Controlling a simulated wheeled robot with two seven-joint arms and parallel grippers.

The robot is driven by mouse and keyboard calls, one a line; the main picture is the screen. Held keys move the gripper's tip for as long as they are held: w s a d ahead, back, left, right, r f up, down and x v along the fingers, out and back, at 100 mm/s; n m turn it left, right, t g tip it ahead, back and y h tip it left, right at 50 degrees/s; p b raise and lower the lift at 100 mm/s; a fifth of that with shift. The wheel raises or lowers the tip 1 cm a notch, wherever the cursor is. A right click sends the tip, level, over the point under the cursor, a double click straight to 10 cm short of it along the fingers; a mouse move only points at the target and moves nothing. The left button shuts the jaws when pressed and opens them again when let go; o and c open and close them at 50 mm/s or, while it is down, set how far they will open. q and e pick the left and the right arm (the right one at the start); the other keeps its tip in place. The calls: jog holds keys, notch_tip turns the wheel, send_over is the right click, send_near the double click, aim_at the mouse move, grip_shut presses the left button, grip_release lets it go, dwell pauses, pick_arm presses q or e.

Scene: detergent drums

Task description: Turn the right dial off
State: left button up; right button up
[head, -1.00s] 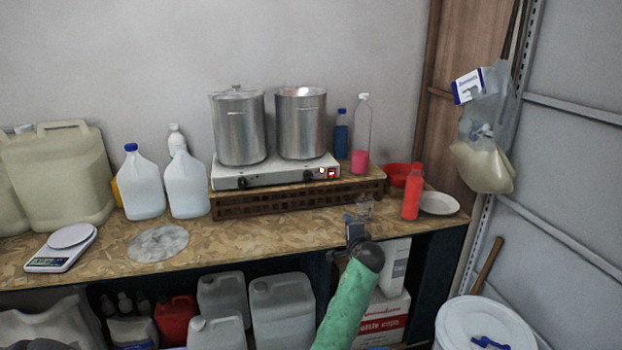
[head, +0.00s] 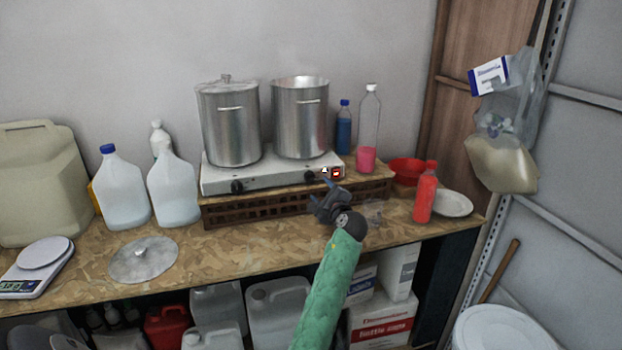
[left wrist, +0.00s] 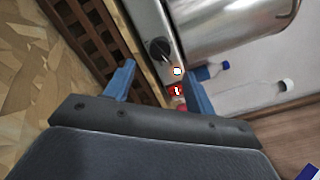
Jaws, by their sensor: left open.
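The white two-burner hot plate (head: 270,176) stands on a slatted wooden riser with a pot on each burner. Its right dial (head: 310,175) is a dark knob on the front panel, just left of a small light and a red switch (head: 336,173). The left dial (head: 237,187) is further left. My left gripper (head: 327,190) is open and empty in front of the riser, below and right of the right dial. In the left wrist view the dark right dial (left wrist: 160,50) lies beyond the two blue fingers (left wrist: 160,82), apart from them. My right gripper is out of view.
Two metal pots (head: 230,122) stand on the hot plate. A clear bottle with pink liquid (head: 368,158), a red bowl (head: 407,171) and a red bottle (head: 426,195) stand to the right. The bench front left of my gripper is mostly clear, apart from a round lid (head: 143,262).

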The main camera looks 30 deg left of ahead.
aim_at(313, 180)
pick_arm(q)
jog(key=p+x, duration=0.2)
jog(key=x, duration=0.3)
jog(key=shift+w+a, duration=0.15)
jog(key=shift+a, duration=0.2)
jog(key=shift+w+a+r, duration=0.1)
jog(key=shift+w+a, duration=0.2)
jog(key=shift+a, duration=0.1)
jog(key=shift+w+a+p, duration=0.15)
jog(key=shift+a+p, duration=0.05)
jog(key=shift+p, duration=0.1)
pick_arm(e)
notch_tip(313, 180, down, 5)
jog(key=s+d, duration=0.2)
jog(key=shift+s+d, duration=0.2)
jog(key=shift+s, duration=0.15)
pick_arm(q)
jog(key=c, duration=0.8)
jog(key=shift+c, duration=0.9)
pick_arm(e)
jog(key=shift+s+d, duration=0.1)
